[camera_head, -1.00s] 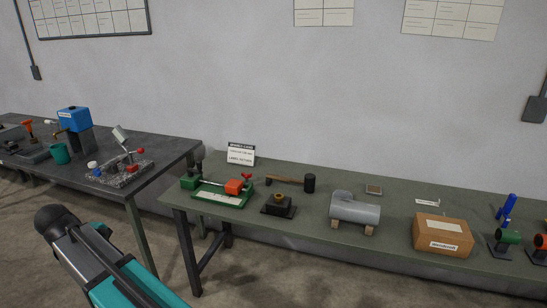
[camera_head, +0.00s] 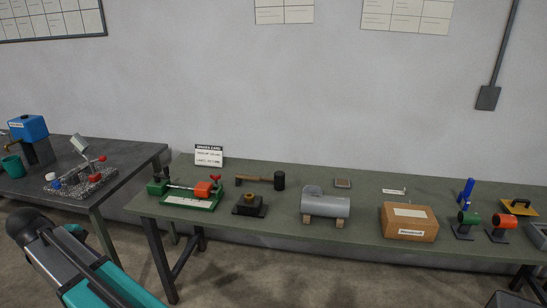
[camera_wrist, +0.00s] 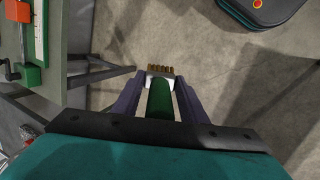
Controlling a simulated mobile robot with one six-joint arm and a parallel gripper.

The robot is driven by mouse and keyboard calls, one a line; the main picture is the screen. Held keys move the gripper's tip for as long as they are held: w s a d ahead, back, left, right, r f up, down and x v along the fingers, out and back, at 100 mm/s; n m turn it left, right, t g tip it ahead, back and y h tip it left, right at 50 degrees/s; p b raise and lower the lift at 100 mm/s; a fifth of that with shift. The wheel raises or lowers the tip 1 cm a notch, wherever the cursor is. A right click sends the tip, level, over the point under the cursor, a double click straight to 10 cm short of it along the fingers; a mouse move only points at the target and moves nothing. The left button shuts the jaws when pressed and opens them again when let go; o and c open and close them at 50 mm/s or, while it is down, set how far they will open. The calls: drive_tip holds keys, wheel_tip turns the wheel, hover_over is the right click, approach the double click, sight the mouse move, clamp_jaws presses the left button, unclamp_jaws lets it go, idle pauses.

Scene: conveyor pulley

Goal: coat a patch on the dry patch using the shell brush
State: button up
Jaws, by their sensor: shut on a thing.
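My gripper (camera_wrist: 160,85) shows in the wrist view, its two dark purple fingers shut on a brush with a green handle (camera_wrist: 160,102), which I take for the shell brush. Its pale ferrule and tan bristles (camera_wrist: 160,69) point away from me, above bare floor. The brush touches nothing but the fingers. In the head view a grey cylinder shell (camera_head: 325,205) lies on small wooden blocks on the green table. I cannot make out a clear dry patch on it. My gripper is outside the head view.
The green table (camera_head: 270,228) also bears a green and red fixture (camera_head: 188,192), a mallet (camera_head: 262,180), a dark block (camera_head: 249,205), a cardboard box (camera_head: 408,222), and coloured holders (camera_head: 500,224) at right. A dark table (camera_head: 92,190) stands at left.

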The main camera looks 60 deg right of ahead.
drive_tip(key=s+d+r+m+p, duration=0.1)
drive_tip(key=s+d+r+m, duration=0.1)
drive_tip(key=d, duration=1.2)
drive_tip(key=s+d+r+m+h+p, duration=0.1)
drive_tip(key=s+d+r+m+p, duration=0.15)
drive_tip(key=d, duration=1.15)
drive_tip(key=s+d+r+m, duration=0.2)
drive_tip(key=d, duration=1.2)
drive_tip(key=s+d+r+m+h+p, duration=0.1)
drive_tip(key=s+d+r+m+p, duration=0.1)
drive_tip(key=s+d, duration=1.3)
drive_tip(key=s+d+r+m+g+p, duration=0.1)
drive_tip(key=s+d+r+m, duration=0.3)
drive_tip(key=s+d, duration=1.1)
drive_tip(key=shift+s+d+r+h+p, duration=0.15)
drive_tip(key=shift+s+r+h+p, duration=0.05)
drive_tip(key=shift+r+h+p, duration=0.25)
drive_tip(key=shift+f+b, duration=1.4)
drive_tip(key=shift+f, duration=1.05)
drive_tip(key=shift+w, duration=0.1)
